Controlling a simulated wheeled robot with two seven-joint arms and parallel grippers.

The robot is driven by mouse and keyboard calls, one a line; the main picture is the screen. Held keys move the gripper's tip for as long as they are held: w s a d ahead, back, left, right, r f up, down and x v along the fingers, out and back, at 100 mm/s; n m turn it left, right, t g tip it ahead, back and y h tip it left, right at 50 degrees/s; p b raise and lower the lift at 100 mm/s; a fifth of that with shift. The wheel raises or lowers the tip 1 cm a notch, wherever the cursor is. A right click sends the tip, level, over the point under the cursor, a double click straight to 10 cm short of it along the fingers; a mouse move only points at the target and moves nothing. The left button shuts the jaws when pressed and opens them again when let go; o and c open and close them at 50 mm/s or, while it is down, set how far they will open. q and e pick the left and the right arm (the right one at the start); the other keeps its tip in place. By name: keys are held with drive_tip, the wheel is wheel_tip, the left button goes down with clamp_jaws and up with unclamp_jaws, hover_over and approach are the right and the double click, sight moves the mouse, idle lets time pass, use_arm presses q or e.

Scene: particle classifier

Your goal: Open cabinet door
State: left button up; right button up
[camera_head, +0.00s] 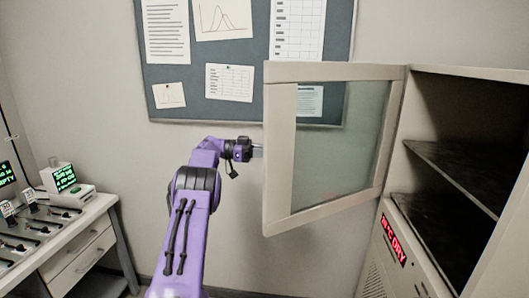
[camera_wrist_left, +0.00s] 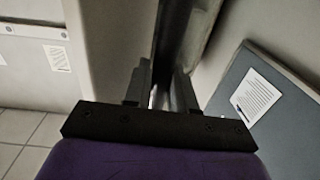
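The cabinet (camera_head: 466,70) stands at the right. Its door (camera_head: 279,150), a beige frame around a glass pane (camera_head: 345,130), stands wide open, swung out to the left from its hinge side. My left gripper (camera_head: 258,150) reaches the door's free outer edge, and its fingertips are partly hidden there. In the left wrist view my gripper's two fingers (camera_wrist_left: 162,90) stand apart, with a dark upright strip running down between them. I cannot tell whether they clamp the door edge or a handle. My right gripper is not in view.
Dark shelves (camera_head: 460,170) show inside the cabinet, and a red-lit display (camera_head: 393,240) is on its lower front. A desk (camera_head: 80,255) with devices stands at the left. A notice board (camera_head: 240,60) hangs on the wall behind the door. Bare wall lies between desk and cabinet.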

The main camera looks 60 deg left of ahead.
use_arm(q)
drive_tip(key=o, duration=0.3)
drive_tip(key=shift+w+d+r, duration=0.15)
drive_tip(key=shift+w+d, duration=0.1)
drive_tip(key=shift+w, duration=0.15)
drive_tip(key=shift+w+d, duration=0.15)
drive_tip(key=shift+w, duration=0.25)
drive_tip(key=shift+s+a, duration=0.35)
drive_tip(key=shift+s, duration=0.3)
drive_tip(key=v, duration=0.7)
drive_tip(key=shift+s, duration=0.2)
